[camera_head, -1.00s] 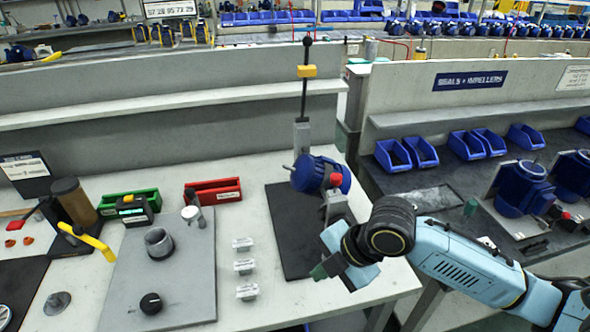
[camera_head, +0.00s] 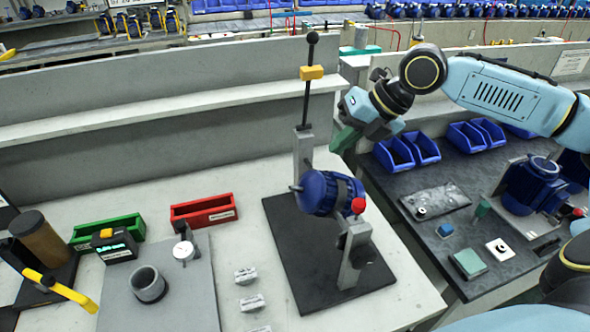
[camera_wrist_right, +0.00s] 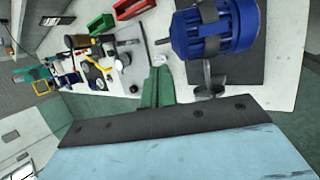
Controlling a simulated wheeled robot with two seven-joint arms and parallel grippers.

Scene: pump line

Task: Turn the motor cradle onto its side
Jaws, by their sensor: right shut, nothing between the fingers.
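The motor cradle stands on a black base plate (camera_head: 285,255), with a grey upright (camera_head: 303,158) at the back and a second grey support (camera_head: 355,262) at the front. It carries a blue motor (camera_head: 328,192) with a dark band and a red knob. A black lever with a yellow block (camera_head: 312,72) rises from the back upright. My right gripper (camera_head: 343,138), with green fingers, is shut and empty, raised behind and to the right of the motor, apart from it. The right wrist view shows the blue motor (camera_wrist_right: 215,30) beyond the green fingers (camera_wrist_right: 158,90). My left gripper is out of view.
A green bin (camera_head: 120,225) and a red bin (camera_head: 205,210) stand left of the cradle. A grey plate (camera_head: 175,285) holds a ring and a gauge. Small pale blocks (camera_head: 252,303) lie beside it. Blue bins (camera_head: 405,150) stand on the dark bench at right.

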